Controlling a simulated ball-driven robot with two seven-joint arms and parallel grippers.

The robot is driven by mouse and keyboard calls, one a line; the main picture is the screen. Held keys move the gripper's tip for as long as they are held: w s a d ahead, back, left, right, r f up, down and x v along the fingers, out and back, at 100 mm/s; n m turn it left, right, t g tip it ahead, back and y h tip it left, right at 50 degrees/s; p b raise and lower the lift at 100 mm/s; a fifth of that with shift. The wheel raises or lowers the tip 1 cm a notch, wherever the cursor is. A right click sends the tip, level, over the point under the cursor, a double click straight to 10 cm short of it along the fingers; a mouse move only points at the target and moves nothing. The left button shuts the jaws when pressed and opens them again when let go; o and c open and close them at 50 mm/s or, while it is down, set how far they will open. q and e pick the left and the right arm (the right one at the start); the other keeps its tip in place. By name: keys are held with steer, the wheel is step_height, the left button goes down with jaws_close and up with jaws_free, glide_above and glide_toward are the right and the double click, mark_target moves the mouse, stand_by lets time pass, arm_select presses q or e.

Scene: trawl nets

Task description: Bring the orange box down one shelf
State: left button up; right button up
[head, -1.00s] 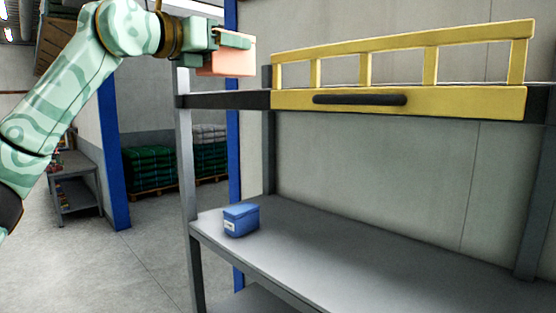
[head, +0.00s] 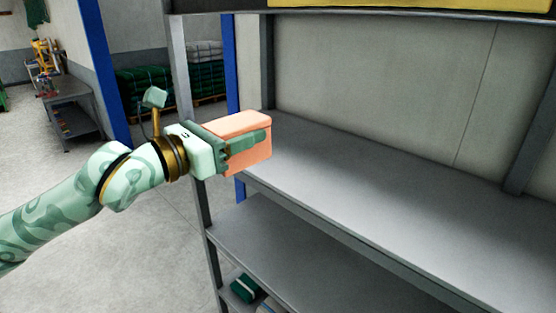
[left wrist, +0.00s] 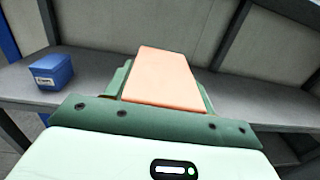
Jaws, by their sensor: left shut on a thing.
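The orange box (head: 244,124) is held in my left gripper (head: 246,144), which is shut on it. In the head view the box is at the left front end of the middle shelf (head: 350,175); I cannot tell whether it touches that shelf. In the left wrist view the orange box (left wrist: 163,78) lies between the fingers, with the shelf surface (left wrist: 250,100) around and behind it. My right gripper is in neither view.
A blue box (left wrist: 43,72) sits on the shelf at the left in the left wrist view; the head view hides it. The rest of the middle shelf is bare. A lower shelf (head: 270,245) is below, with a dark green item (head: 244,288) lower still. A shelf post (head: 181,75) stands close by the gripper.

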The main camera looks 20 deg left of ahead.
arm_select(q)
steer(key=s+d+f, duration=0.2)
steer(key=f, duration=0.8)
steer(key=s+d+f, duration=0.1)
steer(key=s+f, duration=0.2)
steer(key=f, duration=0.7)
steer(key=shift+s+d+h, duration=0.3)
steer(key=shift+s+d, duration=0.05)
